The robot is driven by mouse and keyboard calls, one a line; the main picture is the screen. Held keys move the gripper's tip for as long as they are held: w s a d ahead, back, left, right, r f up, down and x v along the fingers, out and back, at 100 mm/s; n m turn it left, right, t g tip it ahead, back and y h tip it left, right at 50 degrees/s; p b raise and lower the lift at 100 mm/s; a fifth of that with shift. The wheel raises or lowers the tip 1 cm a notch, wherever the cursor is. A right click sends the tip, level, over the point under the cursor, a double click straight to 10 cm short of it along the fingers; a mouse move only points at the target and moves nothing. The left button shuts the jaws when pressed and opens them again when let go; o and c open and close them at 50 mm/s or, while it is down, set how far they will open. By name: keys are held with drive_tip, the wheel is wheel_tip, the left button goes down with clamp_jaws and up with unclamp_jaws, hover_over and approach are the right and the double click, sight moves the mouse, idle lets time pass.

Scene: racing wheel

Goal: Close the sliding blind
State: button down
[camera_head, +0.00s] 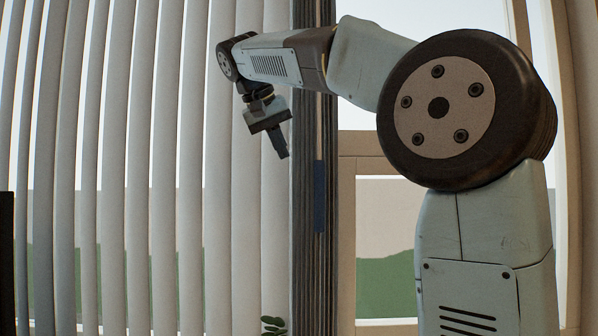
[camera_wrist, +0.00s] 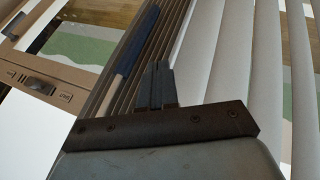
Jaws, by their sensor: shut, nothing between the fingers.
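The sliding blind (camera_head: 193,200) is a row of pale vertical slats across the left and middle of the head view. Its right end is a tight dark bundle of slats (camera_head: 300,230). A blue handle (camera_head: 319,195) runs upright along that bundle. In the wrist view the blue handle (camera_wrist: 135,48) lies just left of my fingers, with slats to their right. My gripper (camera_head: 283,154) is shut and empty, pointing down in front of the slats, left of the handle and higher than it. In the wrist view the fingertips (camera_wrist: 158,68) look apart from the handle, but the depth gap is unclear.
Right of the bundle, a tan-framed pane (camera_head: 385,230) is uncovered. The wrist view shows the frame with a latch-like fitting (camera_wrist: 38,84). A green plant (camera_head: 273,325) shows at the bottom of the head view. A dark object (camera_head: 6,260) stands at the left edge.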

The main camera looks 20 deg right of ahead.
sight(304, 170)
drive_tip(key=shift+m+h, duration=0.3)
drive_tip(key=shift+m, duration=0.2)
drive_tip(key=shift+w+d+f, duration=0.8)
drive_tip(key=shift+d+f, duration=0.05)
drive_tip(key=shift+d, duration=0.4)
drive_tip(key=shift+w+d+f, duration=0.75)
drive_tip(key=shift+d+f, duration=0.1)
drive_tip(key=shift+d, duration=0.35)
drive_tip(key=shift+w+d+f, duration=0.8)
drive_tip(key=shift+d+f, duration=0.05)
drive_tip(key=shift+d, duration=0.4)
